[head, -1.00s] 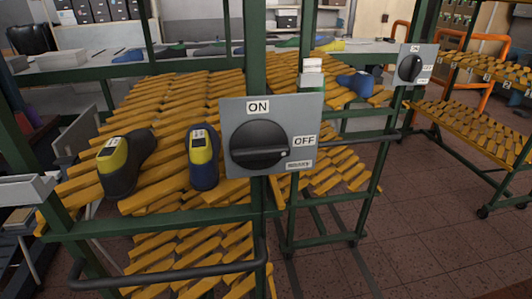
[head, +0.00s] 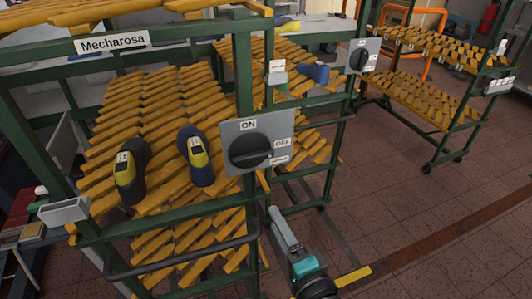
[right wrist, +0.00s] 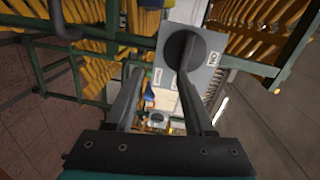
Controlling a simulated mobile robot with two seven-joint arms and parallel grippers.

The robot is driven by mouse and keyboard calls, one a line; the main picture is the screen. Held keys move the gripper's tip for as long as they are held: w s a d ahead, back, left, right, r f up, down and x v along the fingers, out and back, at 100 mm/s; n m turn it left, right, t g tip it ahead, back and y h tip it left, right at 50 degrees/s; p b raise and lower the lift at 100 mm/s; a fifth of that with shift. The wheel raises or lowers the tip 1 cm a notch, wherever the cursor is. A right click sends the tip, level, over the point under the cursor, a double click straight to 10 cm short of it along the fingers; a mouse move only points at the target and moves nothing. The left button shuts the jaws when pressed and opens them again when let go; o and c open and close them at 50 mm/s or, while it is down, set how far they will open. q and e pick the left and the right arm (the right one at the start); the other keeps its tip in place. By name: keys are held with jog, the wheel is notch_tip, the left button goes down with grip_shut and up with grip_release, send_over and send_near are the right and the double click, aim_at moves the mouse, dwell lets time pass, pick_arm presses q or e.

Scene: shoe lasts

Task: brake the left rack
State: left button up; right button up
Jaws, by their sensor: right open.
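The left rack (head: 165,225) is a green frame with yellow slats and a "Mecharosa" sign. Its grey brake plate (head: 230,130) carries a round black knob (head: 250,151), with "ON" above and "OFF" to the right. The knob's bar lies about level, its marked end towards "OFF". My right gripper (head: 281,228) is below and slightly right of the plate, apart from it. In the right wrist view, its fingers (right wrist: 160,76) are open and empty; the knob (right wrist: 190,46) shows beyond the right fingertip, which partly overlaps the plate. My left gripper is out of view.
Two dark shoe lasts with yellow tops (head: 130,172) stand on the left rack's slats. A second switch plate (head: 372,52) is on the rack behind, at right. A grey bar (head: 185,258) crosses the front low down. The floor at right is open.

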aim_at(254, 160)
notch_tip(254, 160, up, 5)
jog(key=m+t, duration=0.1)
jog(key=x, duration=1.4)
jog(key=shift+w+f, duration=0.15)
jog(key=shift+w, duration=0.2)
grip_shut()
